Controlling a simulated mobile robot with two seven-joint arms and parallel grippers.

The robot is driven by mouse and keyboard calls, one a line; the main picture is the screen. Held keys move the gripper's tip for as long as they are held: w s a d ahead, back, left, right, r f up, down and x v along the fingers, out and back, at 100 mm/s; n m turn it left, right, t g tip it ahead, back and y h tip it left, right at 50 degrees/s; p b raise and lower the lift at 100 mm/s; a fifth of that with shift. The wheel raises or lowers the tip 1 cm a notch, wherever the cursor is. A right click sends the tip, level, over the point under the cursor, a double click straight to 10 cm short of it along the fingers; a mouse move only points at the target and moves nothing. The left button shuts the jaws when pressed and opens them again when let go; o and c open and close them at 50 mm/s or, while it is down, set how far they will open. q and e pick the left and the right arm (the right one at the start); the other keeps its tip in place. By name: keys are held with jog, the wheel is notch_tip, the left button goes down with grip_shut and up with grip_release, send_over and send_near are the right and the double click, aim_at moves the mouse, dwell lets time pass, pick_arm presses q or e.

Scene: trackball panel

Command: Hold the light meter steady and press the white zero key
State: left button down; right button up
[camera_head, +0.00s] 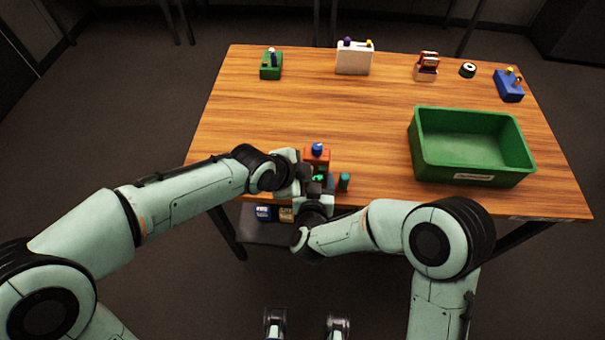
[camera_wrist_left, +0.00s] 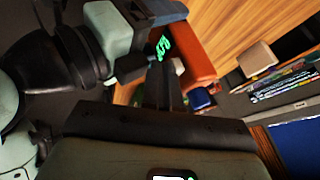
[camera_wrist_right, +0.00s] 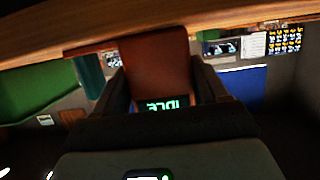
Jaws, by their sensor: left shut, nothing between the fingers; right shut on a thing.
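The light meter is a red-orange box (camera_head: 318,157) with a blue knob (camera_head: 317,148) on top, near the table's front edge. My right gripper (camera_wrist_right: 165,88) is shut on its red-brown body (camera_wrist_right: 157,62), one finger on each side. Its green display (camera_wrist_right: 167,104) reads IDLE. My left gripper (camera_wrist_left: 163,88) is shut and empty, its fingertips close beside the meter (camera_wrist_left: 190,55). A small pale patch (camera_wrist_left: 179,66) by those fingertips may be the white key; I cannot tell whether they touch it. In the head view the arms hide much of the meter's front.
A teal cylinder (camera_head: 344,181) stands just right of the meter. A large green bin (camera_head: 470,172) is on the right of the wooden table (camera_head: 250,125). Along the back are a green block (camera_head: 270,72), a white box (camera_head: 353,64) and a blue block (camera_head: 508,88). The table's middle is clear.

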pick_arm(q)
jog(key=shift+w+a, duration=0.1)
jog(key=shift+w, duration=0.85)
pick_arm(e)
jog(key=shift+a, duration=0.1)
jog(key=shift+f, duration=0.1)
pick_arm(q)
jog(key=v, duration=1)
jog(key=shift+s, duration=0.1)
pick_arm(e)
jog(key=shift+d+f, duration=0.1)
jog(key=shift+d, duration=0.1)
pick_arm(q)
jog(key=w+d+r+v, duration=0.1)
jog(key=v, duration=0.9)
jog(key=shift+r, duration=0.25)
pick_arm(e)
jog(key=shift+s+f, duration=0.1)
